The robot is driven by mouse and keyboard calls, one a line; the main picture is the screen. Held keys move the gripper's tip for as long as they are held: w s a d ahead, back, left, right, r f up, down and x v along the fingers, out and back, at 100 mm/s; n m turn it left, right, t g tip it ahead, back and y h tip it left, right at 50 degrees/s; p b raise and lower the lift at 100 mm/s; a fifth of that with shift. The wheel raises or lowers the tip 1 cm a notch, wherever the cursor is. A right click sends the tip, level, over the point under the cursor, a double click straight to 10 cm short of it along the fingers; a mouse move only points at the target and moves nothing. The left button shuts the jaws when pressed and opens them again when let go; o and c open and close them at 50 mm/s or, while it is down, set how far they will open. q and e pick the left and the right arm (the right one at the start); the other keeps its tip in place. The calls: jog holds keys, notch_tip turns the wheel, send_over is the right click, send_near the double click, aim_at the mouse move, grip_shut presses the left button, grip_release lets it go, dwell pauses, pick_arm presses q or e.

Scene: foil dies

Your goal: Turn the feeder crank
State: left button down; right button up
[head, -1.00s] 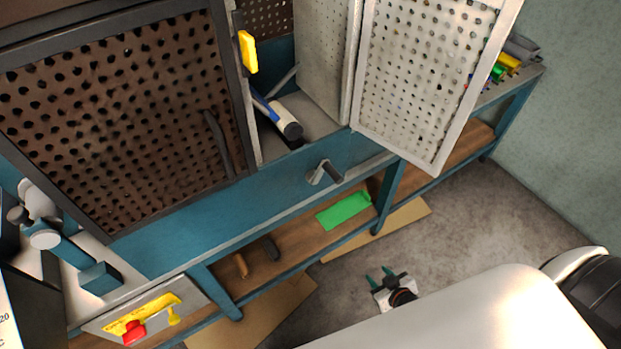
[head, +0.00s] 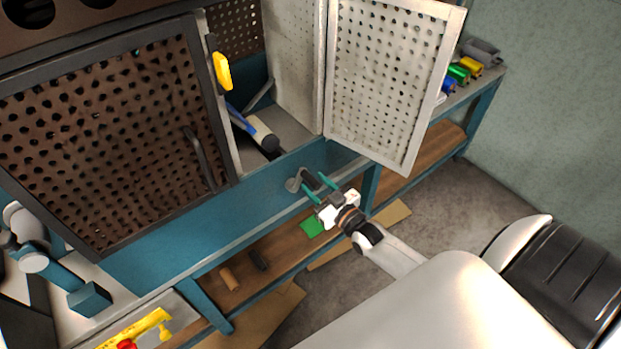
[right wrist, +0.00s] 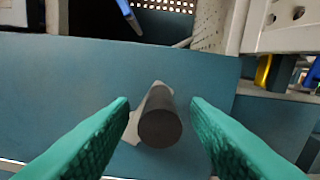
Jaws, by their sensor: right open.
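The feeder crank (head: 294,184) is a grey metal arm with a dark round handle on the front of the blue bench. In the right wrist view the dark handle (right wrist: 160,128) points toward the camera, with its light grey arm behind it. My right gripper (head: 316,185) is in front of the crank with its green fingers open. In the right wrist view the right gripper (right wrist: 160,115) has one finger on each side of the handle, with a gap on both sides. My left gripper is not in view.
A perforated white door (head: 388,80) stands open above the crank, and a dark perforated door (head: 100,140) is at the left. A roller with a blue handle (head: 262,134) lies inside the opening. A wooden shelf (head: 275,262) runs below the bench.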

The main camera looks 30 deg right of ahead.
jog(key=shift+w+a, duration=0.1)
jog(key=shift+w, duration=1.25)
jog(key=shift+c, duration=0.5)
grip_shut()
